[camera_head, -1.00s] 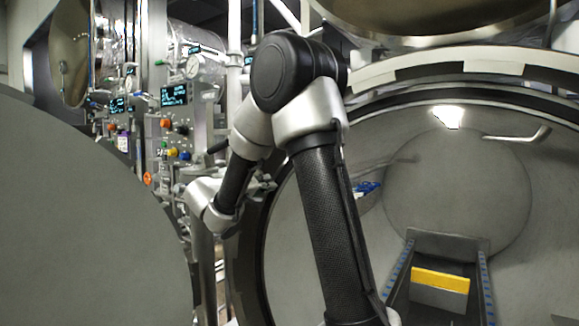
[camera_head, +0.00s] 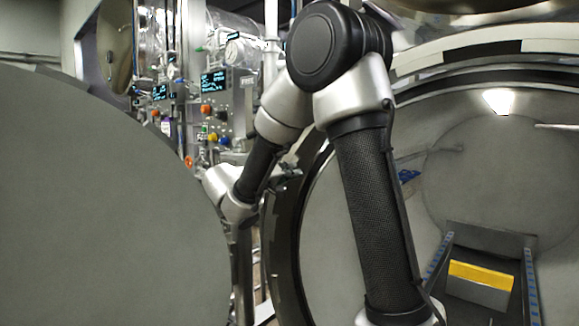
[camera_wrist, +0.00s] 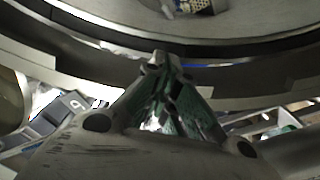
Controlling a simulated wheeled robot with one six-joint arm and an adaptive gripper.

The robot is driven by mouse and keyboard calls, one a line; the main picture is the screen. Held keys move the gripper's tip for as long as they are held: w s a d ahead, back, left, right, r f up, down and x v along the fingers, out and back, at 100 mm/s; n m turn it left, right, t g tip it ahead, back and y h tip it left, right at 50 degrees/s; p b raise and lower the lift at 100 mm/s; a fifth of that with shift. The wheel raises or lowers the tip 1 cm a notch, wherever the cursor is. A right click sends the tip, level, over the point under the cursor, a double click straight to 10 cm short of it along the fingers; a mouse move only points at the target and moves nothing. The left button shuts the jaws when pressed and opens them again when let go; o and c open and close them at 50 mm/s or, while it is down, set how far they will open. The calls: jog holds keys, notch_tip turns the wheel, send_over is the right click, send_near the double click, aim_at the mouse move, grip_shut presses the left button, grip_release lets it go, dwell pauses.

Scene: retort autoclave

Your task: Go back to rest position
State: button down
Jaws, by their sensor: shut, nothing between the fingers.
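My gripper (camera_wrist: 160,68) shows in the wrist view with its fingertips together and nothing between them. Behind it is the curved metal rim (camera_wrist: 230,78) of a round opening. In the head view my bent arm stands in front of the open autoclave; my gripper is not clearly visible there. The autoclave chamber (camera_head: 450,190) is a large grey round vessel at the right. Inside it lie a dark track with blue-marked rails and a yellow block (camera_head: 481,274).
A big grey round door (camera_head: 100,210) fills the left. Behind it stands a control panel (camera_head: 215,110) with gauges, small screens and coloured knobs. The chamber's ring edge (camera_head: 290,240) is close to my arm. A small blue item (camera_head: 408,176) shows inside the chamber.

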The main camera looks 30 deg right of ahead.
jog(key=s+d+f+n+g+y, duration=0.1)
jog(key=s+f+n+g+y, duration=0.3)
jog(key=s+f, duration=0.4)
jog(key=s+d+f+n+g+y, duration=0.1)
jog(key=s+f+n+g+y, duration=0.3)
jog(key=s, duration=0.6)
jog(key=s+a+m+t+y, duration=0.1)
jog(key=s+a+t+y, duration=0.2)
jog(key=s, duration=0.3)
jog(key=s+a+r+m+t+y, duration=0.1)
jog(key=s+a+m+t+y, duration=0.1)
jog(key=s+y, duration=0.4)
jog(key=a+t, duration=0.1)
jog(key=a, duration=0.1)
jog(key=shift+s+a+r+m, duration=0.2)
jog(key=shift+s+a+m, duration=0.1)
jog(key=shift+a, duration=0.05)
jog(key=shift+d, duration=0.1)
